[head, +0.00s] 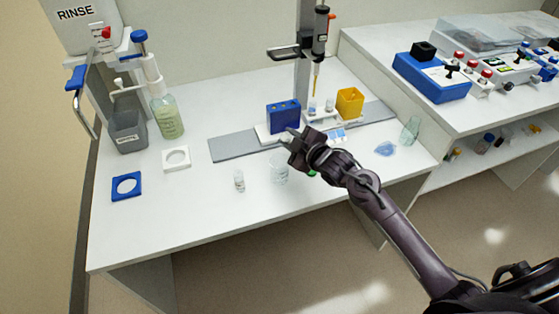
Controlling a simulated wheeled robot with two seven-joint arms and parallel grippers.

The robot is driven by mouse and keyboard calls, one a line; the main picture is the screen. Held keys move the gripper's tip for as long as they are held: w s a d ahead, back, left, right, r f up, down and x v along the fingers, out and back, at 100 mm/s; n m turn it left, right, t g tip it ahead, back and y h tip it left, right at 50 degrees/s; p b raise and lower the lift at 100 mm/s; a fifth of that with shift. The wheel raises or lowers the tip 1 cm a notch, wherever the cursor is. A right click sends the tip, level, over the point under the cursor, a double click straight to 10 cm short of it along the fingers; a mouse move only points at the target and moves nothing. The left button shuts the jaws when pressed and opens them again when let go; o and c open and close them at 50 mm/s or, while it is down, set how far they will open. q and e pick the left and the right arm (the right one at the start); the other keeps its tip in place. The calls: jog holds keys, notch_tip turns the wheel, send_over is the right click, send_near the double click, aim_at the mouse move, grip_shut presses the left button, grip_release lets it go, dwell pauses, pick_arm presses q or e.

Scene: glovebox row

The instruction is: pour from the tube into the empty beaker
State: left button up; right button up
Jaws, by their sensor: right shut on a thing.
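My right gripper (294,148) reaches in from the lower right, above the middle of the white bench. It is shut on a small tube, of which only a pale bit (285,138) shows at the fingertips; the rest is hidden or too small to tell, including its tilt. A clear glass beaker (279,174) stands upright on the bench just below and in front of the gripper in the picture. I cannot make out its contents clearly. My left gripper is not in view.
A small clear vial (239,181) stands left of the beaker. A blue rack (284,116), a yellow box (349,102) and a stand with a pipette (320,32) are behind the gripper. A pump bottle (167,115) stands left.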

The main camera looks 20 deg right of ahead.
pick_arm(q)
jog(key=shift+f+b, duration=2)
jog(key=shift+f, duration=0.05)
pick_arm(e)
jog(key=shift+w+d+f+n+t+h, duration=0.15)
jog(key=shift+f+n+t+h, duration=0.2)
jog(key=shift+n, duration=0.35)
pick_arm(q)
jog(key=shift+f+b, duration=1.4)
pick_arm(e)
jog(key=shift+r+n+t, duration=0.35)
jog(key=shift+n, duration=0.35)
dwell(0.6)
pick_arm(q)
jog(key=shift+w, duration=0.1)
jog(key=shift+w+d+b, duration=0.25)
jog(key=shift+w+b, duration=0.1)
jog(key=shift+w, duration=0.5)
pick_arm(e)
jog(key=shift+r, duration=0.1)
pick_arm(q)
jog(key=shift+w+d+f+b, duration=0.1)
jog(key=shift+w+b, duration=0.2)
pick_arm(e)
jog(key=shift+r+n, duration=0.1)
jog(key=shift+n, duration=0.2)
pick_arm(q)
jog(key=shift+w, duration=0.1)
